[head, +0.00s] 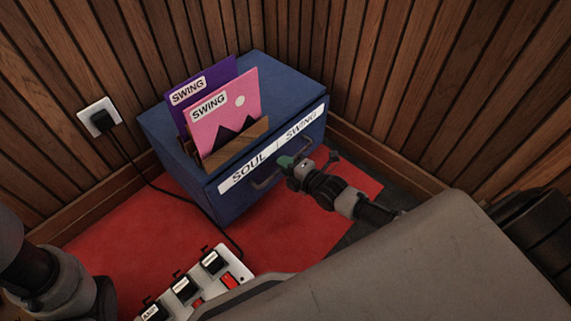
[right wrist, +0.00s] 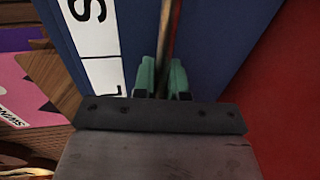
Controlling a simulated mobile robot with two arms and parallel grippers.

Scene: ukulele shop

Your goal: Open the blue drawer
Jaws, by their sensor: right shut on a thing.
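The blue drawer (head: 228,203) is the front of a small blue cabinet (head: 290,83) on the floor in the corner. Its front carries a white label strip (head: 273,146) reading SOUL and SWING. A bar handle (head: 268,181) sits below the label. My right gripper (head: 287,163) is at the right part of the handle. In the right wrist view its green fingertips (right wrist: 160,77) are shut on the handle (right wrist: 170,35), one on each side. The drawer front looks flush with the cabinet. Of my left arm, only a part shows at the lower left; its gripper is out of view.
A wooden rack (head: 237,144) on the cabinet holds a pink sleeve (head: 225,112) and a purple sleeve (head: 216,75). A black cable runs from a wall outlet (head: 99,114) past the cabinet to a power strip (head: 226,272). A red mat (head: 120,235) lies around it.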

